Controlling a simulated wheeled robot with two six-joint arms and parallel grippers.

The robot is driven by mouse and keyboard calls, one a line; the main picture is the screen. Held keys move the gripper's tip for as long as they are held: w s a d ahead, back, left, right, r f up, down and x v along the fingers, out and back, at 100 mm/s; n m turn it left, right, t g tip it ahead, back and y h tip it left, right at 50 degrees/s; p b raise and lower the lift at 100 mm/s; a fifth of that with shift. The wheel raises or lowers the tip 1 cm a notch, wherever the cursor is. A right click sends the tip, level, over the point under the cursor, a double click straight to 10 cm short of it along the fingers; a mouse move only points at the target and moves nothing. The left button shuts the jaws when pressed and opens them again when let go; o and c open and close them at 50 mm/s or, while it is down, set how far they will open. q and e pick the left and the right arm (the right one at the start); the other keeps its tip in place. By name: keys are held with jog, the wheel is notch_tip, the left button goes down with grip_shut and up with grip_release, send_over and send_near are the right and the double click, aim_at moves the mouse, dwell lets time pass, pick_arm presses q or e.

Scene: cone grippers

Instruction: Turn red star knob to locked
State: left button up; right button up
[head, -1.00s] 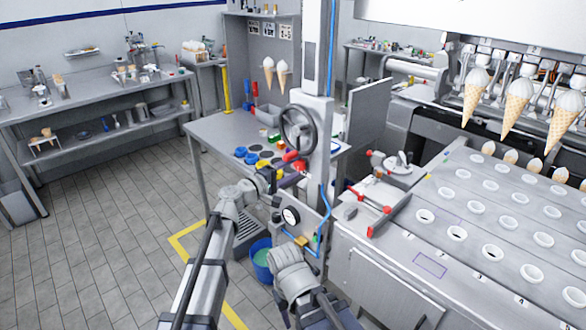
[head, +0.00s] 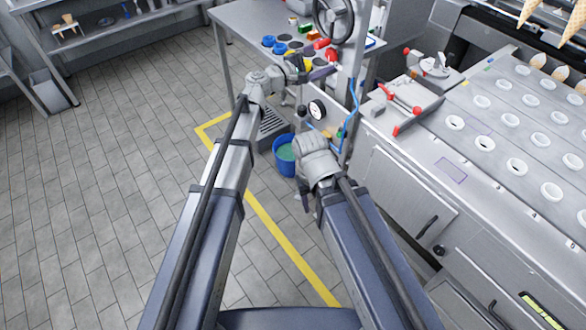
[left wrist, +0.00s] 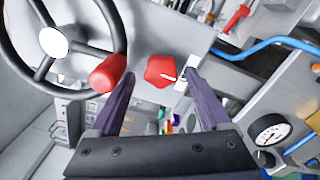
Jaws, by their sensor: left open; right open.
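The red star knob (left wrist: 160,71) is on a grey panel in the left wrist view. Its white pointer mark points right, towards a small light plate (left wrist: 184,80) beside it. My left gripper (left wrist: 160,86) is open, with one dark purple finger on each side of the knob in that view. I cannot tell whether the fingers touch it. In the head view my left gripper (head: 318,70) is at the panel, just below the handwheel. My right gripper (head: 304,194) is low in front of the machine, its fingers mostly hidden by my wrist.
A handwheel (left wrist: 80,40) with a red handle (left wrist: 108,73) is close left of the knob in the left wrist view. A pressure gauge (head: 317,110), a blue hose (head: 353,105) and a blue bucket (head: 285,165) are nearby. A steel counter (head: 450,145) stands at the right.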

pick_arm(q)
jog(key=n, duration=0.3)
jog(key=shift+s+f+n, duration=0.1)
jog(key=shift+n, duration=0.3)
jog(key=n, duration=0.3)
jog(key=shift+d+n, duration=0.1)
jog(key=shift+n, duration=0.2)
jog(key=n, duration=0.4)
jog(key=shift+n, duration=0.4)
jog(key=shift+s+n, duration=0.2)
jog(key=shift+n, duration=0.3)
jog(key=v, duration=0.8)
jog(key=s+d+f+m+g+y+p, duration=0.1)
jog(key=s+d+f+m+g+y, duration=0.15)
jog(key=s+f+m, duration=0.3)
jog(key=s+d+f+m+g+y+p, duration=0.1)
jog(key=s+f+m+g, duration=0.35)
jog(key=m, duration=0.25)
jog(key=s+a+f+m+g+y+p, duration=0.1)
jog(key=s+a+f+m+y, duration=0.2)
jog(key=s+m, duration=0.2)
jog(key=s+a+f+m+g+y+p, duration=0.1)
jog(key=s+a+f+m+g+y, duration=0.1)
jog(key=s+m, duration=0.4)
jog(key=shift+s+a+f+y, duration=0.6)
jog(key=shift+s+f+y, duration=0.1)
jog(key=shift+s+y, duration=0.45)
jog(key=shift+m, duration=0.35)
